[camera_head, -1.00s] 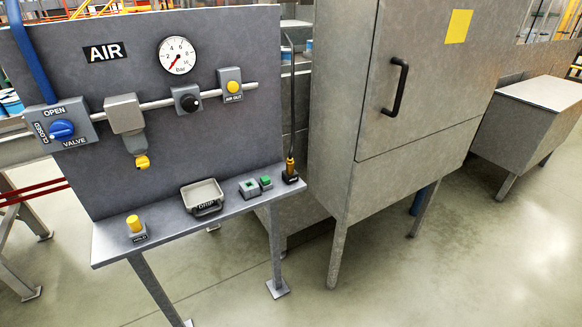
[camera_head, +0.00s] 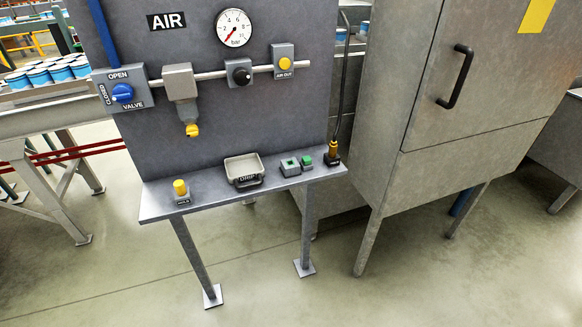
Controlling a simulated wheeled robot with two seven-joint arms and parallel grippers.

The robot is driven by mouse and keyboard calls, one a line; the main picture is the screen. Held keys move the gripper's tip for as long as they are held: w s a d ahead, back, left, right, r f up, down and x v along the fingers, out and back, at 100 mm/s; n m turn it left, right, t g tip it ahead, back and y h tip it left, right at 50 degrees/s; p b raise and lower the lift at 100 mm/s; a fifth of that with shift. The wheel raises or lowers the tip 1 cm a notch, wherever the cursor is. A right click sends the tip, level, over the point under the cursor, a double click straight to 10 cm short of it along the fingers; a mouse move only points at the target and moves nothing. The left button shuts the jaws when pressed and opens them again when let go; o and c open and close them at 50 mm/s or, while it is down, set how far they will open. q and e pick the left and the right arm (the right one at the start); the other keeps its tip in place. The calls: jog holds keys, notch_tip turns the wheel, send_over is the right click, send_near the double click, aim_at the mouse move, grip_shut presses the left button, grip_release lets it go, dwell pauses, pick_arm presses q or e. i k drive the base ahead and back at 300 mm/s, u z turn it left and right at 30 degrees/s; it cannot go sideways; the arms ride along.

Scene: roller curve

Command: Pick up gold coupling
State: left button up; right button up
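The gold coupling (camera_head: 334,150) stands upright in a small black holder (camera_head: 332,161) at the right end of the grey shelf (camera_head: 160,205). A thin black hose (camera_head: 339,95) runs from its top up along the panel's right edge. Neither of my grippers is in the head view.
The AIR panel (camera_head: 205,80) rises behind the shelf with a blue valve knob (camera_head: 122,93), a gauge (camera_head: 234,28) and a black knob (camera_head: 239,73). A grey cabinet (camera_head: 430,130) stands close right.

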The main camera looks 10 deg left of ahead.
aim_at(333, 147)
jog(key=u, duration=2.75)
jog(key=k, duration=0.9)
jog(key=z, duration=1.1)
jog(key=i, duration=0.5)
